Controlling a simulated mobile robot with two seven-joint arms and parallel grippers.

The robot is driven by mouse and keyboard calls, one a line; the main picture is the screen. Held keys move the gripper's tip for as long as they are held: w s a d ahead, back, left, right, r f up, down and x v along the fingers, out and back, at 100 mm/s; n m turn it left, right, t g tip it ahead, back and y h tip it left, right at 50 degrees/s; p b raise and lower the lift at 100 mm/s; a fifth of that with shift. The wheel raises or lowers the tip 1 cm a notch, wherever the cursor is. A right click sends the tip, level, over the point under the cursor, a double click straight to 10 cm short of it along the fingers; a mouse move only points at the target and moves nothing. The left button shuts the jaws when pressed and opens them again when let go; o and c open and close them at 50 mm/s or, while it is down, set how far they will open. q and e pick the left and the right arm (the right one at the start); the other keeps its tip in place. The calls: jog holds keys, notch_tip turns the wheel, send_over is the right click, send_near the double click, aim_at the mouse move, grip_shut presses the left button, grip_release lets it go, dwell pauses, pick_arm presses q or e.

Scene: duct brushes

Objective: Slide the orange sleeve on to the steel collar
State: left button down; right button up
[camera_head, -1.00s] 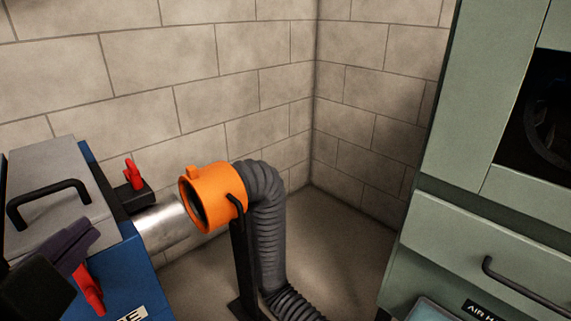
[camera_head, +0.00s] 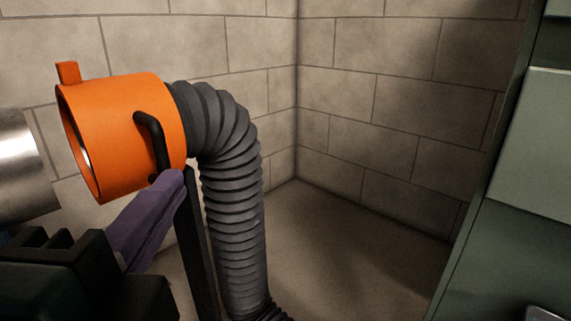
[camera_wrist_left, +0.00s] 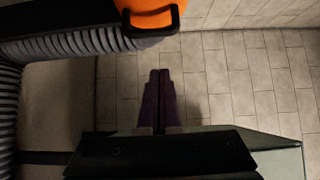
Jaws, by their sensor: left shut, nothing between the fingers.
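The orange sleeve (camera_head: 125,130) is on the end of a grey ribbed hose, its open mouth facing left toward the steel collar (camera_head: 20,165). A gap with wall showing separates the two. The sleeve has a black handle (camera_head: 153,140) on its near side and a small tab on top. My left gripper (camera_head: 182,178), with purple fingers, is shut and empty; in the head view its tips appear just below the handle. In the left wrist view the closed fingers (camera_wrist_left: 160,75) point toward the sleeve (camera_wrist_left: 150,30) and handle, with floor or wall tiles visible between. My right gripper is out of view.
The ribbed hose (camera_head: 232,200) bends down from the sleeve to the floor. A dark upright post (camera_head: 192,235) stands under the sleeve. A green cabinet (camera_head: 520,200) stands at the right. The floor between hose and cabinet looks clear.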

aim_at(125, 131)
pick_arm(q)
jog(key=shift+w+d+f, duration=0.25)
jog(key=shift+w+f, duration=0.05)
jog(key=shift+f, duration=0.2)
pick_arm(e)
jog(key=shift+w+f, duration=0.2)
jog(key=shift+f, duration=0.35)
pick_arm(q)
jog(key=shift+s, duration=0.15)
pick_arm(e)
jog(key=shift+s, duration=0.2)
pick_arm(q)
jog(key=w+a, duration=0.3)
jog(key=w, duration=0.4)
jog(key=shift+w+a+p, duration=0.2)
jog(key=shift+p, duration=0.1)
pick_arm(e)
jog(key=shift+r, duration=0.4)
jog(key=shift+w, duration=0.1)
